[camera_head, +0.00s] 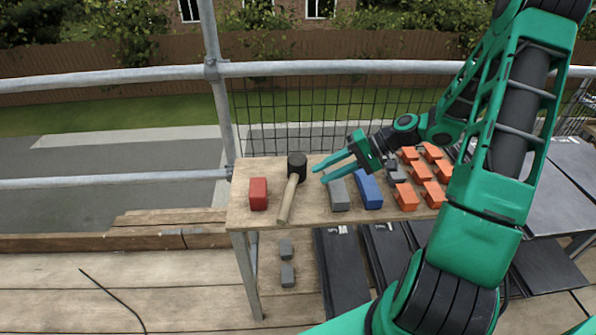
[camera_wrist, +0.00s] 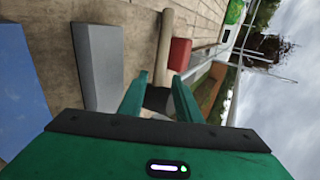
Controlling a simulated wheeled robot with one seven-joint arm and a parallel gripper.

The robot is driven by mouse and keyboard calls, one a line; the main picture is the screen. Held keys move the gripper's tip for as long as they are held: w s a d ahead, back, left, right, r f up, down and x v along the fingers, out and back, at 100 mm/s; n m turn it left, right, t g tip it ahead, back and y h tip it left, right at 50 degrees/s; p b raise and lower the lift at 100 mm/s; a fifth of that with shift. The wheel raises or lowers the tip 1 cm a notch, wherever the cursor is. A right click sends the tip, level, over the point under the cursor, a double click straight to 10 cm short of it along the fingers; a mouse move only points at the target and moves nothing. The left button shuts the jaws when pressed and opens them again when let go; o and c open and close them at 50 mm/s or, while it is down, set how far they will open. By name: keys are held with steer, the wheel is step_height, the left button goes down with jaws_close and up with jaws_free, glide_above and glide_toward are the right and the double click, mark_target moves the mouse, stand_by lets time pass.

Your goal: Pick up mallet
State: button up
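The mallet lies on the wooden table in the head view, with a dark head (camera_head: 297,160) toward the back and a pale wooden handle (camera_head: 287,200) toward the front edge. My green gripper (camera_head: 317,174) is open, its two fingers pointing left toward the mallet, just right of its head and apart from it in that view. In the wrist view the mallet's handle (camera_wrist: 164,48) runs up the picture and its dark head (camera_wrist: 157,99) shows between my open fingertips (camera_wrist: 160,84). Contact with the fingers cannot be told.
On the table (camera_head: 240,210), a red block (camera_head: 258,193) lies left of the mallet. A grey block (camera_head: 339,195), a blue block (camera_head: 369,190) and several orange pieces (camera_head: 421,172) lie to its right. A metal railing (camera_head: 330,67) runs behind. Dark slabs (camera_head: 342,270) lie below.

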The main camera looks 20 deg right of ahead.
mark_target(295, 186)
steer(key=x, duration=0.5)
steer(key=shift+w+d, duration=0.15)
steer(key=shift+x, duration=2.7)
steer(key=shift+r, duration=0.1)
jaws_close()
